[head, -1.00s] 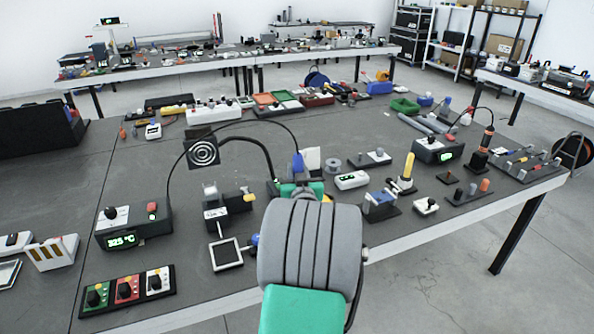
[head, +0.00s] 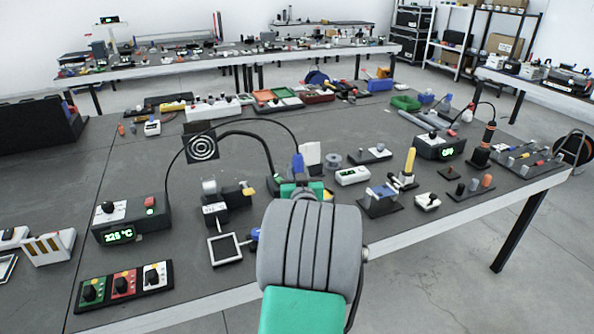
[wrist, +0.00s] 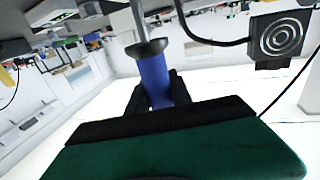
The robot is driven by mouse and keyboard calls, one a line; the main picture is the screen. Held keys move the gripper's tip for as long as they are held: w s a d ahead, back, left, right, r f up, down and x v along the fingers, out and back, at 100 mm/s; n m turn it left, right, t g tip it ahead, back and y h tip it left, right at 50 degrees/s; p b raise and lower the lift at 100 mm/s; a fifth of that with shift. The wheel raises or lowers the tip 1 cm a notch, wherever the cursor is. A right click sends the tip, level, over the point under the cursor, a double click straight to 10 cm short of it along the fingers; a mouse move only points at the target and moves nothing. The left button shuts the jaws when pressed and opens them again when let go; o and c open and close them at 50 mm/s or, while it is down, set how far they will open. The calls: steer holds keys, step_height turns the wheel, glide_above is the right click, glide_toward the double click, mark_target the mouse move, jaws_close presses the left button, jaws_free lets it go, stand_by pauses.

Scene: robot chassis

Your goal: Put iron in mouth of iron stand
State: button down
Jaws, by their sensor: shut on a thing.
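The soldering iron's blue handle (head: 298,164) stands up from my gripper (head: 300,186) in the head view. In the wrist view, my gripper (wrist: 157,92) is shut on the blue handle (wrist: 154,76), with a dark collar and a metal shaft beyond it. The shaft's tip is out of frame.
A black cable arcs from the lit control station (head: 133,222) to the iron. A round-grilled fan (head: 202,149) on a bent arm stands behind the stand. A small square tray (head: 224,249) lies in front.

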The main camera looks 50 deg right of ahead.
steer(key=shift+f+b, duration=1.85)
steer(key=shift+b, duration=0.15)
steer(key=c, duration=1.1)
jaws_free()
steer(key=v, duration=0.7)
steer(key=shift+s+a+b, duration=0.25)
steer(key=shift+a+b, duration=0.05)
steer(key=shift+b, duration=0.05)
step_height(320, 180, up, 10)
steer(key=p, duration=0.5)
steer(key=shift+p, duration=0.3)
